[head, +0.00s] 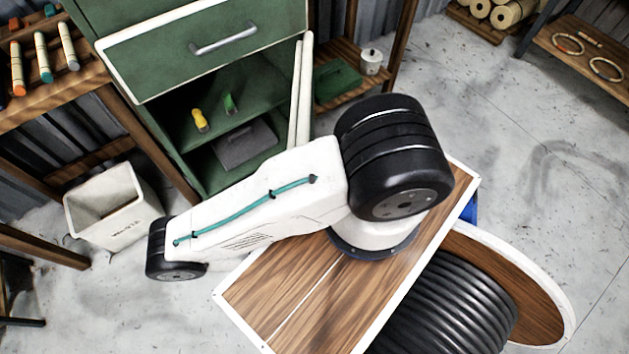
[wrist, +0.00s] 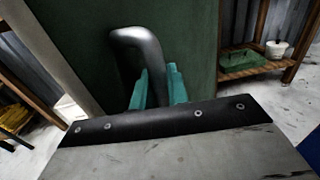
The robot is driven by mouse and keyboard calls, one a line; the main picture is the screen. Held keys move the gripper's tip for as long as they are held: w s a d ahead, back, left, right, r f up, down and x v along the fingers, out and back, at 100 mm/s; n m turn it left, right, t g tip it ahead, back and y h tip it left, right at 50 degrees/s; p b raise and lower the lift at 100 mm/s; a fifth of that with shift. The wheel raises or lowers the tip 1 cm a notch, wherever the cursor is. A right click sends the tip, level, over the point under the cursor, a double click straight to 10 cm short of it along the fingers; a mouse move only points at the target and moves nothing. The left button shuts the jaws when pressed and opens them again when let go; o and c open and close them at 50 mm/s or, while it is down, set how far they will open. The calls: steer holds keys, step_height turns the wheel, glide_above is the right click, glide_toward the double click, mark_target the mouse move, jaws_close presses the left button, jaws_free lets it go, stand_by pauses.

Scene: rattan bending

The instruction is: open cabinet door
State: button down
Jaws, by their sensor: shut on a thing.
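The green cabinet (head: 165,125) stands at the back, with its lower compartment showing. Its door (head: 300,90) is open and seen nearly edge-on as pale strips at the compartment's right side. In the wrist view the green door panel (wrist: 90,40) fills the middle, with a pale edge on its left. The grey bent door handle (wrist: 140,42) stands out from it. My gripper (wrist: 158,88), with teal fingers, is shut on the lower part of this handle. In the head view my gripper is out of sight.
A closed drawer (head: 205,45) is above the compartment, which holds a yellow-handled tool (head: 200,120), a green tool (head: 230,103) and a grey box (head: 245,145). A white bin (head: 115,205) stands left. A low wooden shelf (head: 352,92) is right of the door. Floor at right is clear.

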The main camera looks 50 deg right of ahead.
stand_by(0.3)
steer(key=c, duration=1.4)
jaws_free()
steer(key=shift+a, duration=0.1)
steer(key=shift+c, duration=0.2)
